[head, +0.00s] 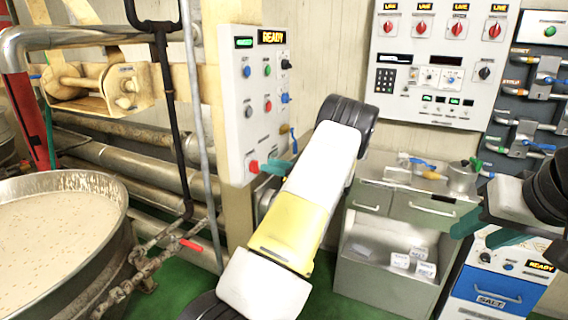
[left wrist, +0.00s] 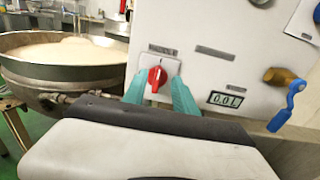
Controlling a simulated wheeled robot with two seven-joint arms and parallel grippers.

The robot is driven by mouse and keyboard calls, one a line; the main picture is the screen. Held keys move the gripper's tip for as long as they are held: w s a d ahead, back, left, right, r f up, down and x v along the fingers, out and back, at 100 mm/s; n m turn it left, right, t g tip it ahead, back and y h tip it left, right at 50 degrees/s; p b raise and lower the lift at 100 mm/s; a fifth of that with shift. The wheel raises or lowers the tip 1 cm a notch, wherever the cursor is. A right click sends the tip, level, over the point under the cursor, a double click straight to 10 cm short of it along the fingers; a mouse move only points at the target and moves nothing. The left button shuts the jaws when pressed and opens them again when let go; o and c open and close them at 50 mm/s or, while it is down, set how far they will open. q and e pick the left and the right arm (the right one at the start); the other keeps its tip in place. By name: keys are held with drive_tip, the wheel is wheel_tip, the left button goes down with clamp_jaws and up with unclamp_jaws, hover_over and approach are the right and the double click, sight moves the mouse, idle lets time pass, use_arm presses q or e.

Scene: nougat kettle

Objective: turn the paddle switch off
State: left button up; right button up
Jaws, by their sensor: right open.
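The red paddle switch (left wrist: 156,78) sits on a white square plate low on the kettle's control panel. In the left wrist view its paddle stands close to upright, tilted slightly. It also shows in the head view (head: 253,167) at the panel's lower left corner. My left gripper (left wrist: 162,76) is open, with one teal finger on each side of the switch in that view and gaps beside the paddle. I cannot tell how far the fingertips are from the plate. In the head view my left gripper (head: 276,166) is partly hidden by my arm. My right gripper (head: 490,228) is open and empty at the right.
The white control panel (head: 238,105) carries buttons and a READY sign. A blue-handled valve (left wrist: 290,98) and a small display (left wrist: 226,100) are right of the switch. The kettle (head: 60,190) stands left. A metal cabinet (head: 385,245) and a second panel (head: 440,65) are at right.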

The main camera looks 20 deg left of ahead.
sight(258, 162)
use_arm(q)
drive_tip(key=shift+w+a, duration=0.15)
drive_tip(key=shift+a, duration=2.2)
drive_tip(key=shift+c, duration=0.4)
clamp_jaws()
